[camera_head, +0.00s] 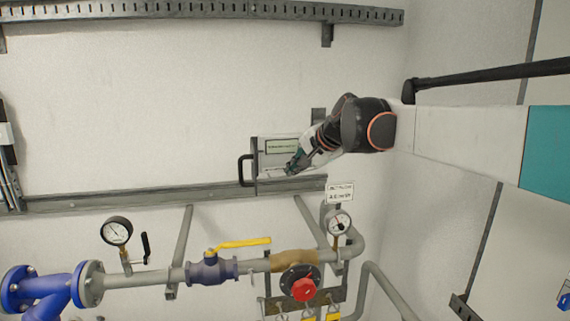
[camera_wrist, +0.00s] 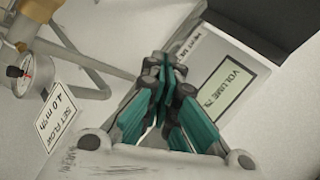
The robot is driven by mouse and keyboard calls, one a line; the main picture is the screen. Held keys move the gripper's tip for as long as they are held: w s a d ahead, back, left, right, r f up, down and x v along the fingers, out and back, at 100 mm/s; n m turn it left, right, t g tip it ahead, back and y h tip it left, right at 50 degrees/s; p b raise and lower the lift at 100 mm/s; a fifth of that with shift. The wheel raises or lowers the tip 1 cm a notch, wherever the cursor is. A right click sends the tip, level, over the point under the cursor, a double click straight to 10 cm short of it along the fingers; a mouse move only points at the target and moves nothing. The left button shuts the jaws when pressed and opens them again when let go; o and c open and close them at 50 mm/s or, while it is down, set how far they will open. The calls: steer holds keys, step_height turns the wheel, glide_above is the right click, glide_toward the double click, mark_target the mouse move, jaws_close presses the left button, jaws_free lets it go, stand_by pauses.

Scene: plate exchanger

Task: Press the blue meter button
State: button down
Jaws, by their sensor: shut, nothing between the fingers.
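The meter (camera_head: 262,165) is a pale box with a dark frame and a greenish display (camera_head: 282,146), fixed on the wall above the pipes. In the wrist view its display (camera_wrist: 228,88) reads "VOLUME" and lies right of my fingers. My gripper (camera_head: 291,170) is at the meter's front, near its lower right part. In the wrist view my gripper (camera_wrist: 162,75) has its teal fingers together over the meter face, with nothing between them. I cannot make out a blue button; the fingers may cover it. Whether the fingertips touch the meter cannot be told.
A grey rail (camera_head: 120,199) runs along the wall behind the meter. Below are pipes, a yellow-handled valve (camera_head: 240,243), a red knob (camera_head: 303,289) and gauges (camera_head: 117,232). A "SET FLOW" sign (camera_wrist: 58,110) and a gauge (camera_wrist: 30,75) are left of my fingers.

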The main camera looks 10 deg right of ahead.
steer(key=shift+w, duration=0.15)
stand_by(0.5)
steer(key=shift+w, duration=0.3)
steer(key=shift+w, duration=0.35)
stand_by(0.7)
steer(key=shift+s, duration=0.8)
steer(key=s, duration=0.5)
steer(key=shift+s, duration=0.1)
stand_by(0.4)
